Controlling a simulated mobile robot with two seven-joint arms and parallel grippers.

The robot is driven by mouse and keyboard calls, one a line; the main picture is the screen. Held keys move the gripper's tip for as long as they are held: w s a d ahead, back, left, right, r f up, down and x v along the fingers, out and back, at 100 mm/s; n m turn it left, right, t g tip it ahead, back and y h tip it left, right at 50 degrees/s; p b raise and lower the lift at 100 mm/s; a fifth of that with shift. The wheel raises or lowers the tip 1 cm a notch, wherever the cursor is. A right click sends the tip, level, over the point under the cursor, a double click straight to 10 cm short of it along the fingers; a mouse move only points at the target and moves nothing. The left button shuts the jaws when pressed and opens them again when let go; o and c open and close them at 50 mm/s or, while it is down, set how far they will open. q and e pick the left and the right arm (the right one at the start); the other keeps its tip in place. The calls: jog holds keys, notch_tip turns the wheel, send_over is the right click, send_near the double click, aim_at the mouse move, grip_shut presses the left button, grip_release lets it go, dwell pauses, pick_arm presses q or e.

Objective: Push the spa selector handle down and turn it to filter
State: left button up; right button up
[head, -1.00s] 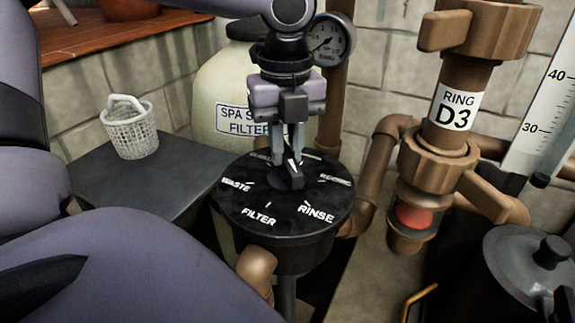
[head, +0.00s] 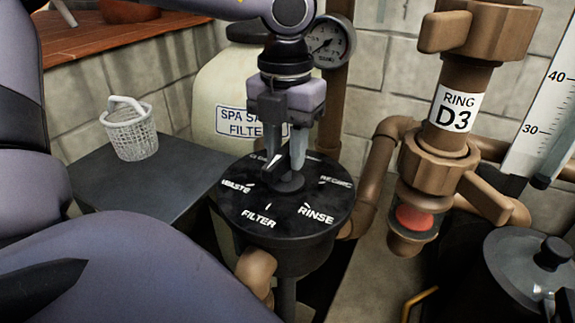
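The spa selector is a round black valve top (head: 290,218) with white labels, in the middle of the head view. FILTER is at its front, RINSE front right, WASTE at left; the labels at the back are partly hidden. Its short black handle (head: 268,172) with a white mark lies slanted, its near end toward the WASTE side. My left gripper (head: 283,162) points down from above, with one grey finger on each side of the handle, apparently shut on it. The fingers hide part of the handle, and how far down it is pressed cannot be told. My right gripper is not in view.
A cream filter tank (head: 215,85) and a pressure gauge (head: 329,41) stand behind the selector. Brown pipes (head: 375,175) and the RING D3 valve (head: 438,155) are close at right. A white basket (head: 132,135) stands on a dark box (head: 150,190) at left. A lidded pot-like housing (head: 525,265) is front right.

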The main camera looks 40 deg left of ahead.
pick_arm(q)
jog(key=shift+o, duration=1.2)
notch_tip(320, 180, up, 7)
jog(key=p, duration=0.4)
jog(key=shift+r+p, duration=0.15)
jog(key=shift+p, duration=0.2)
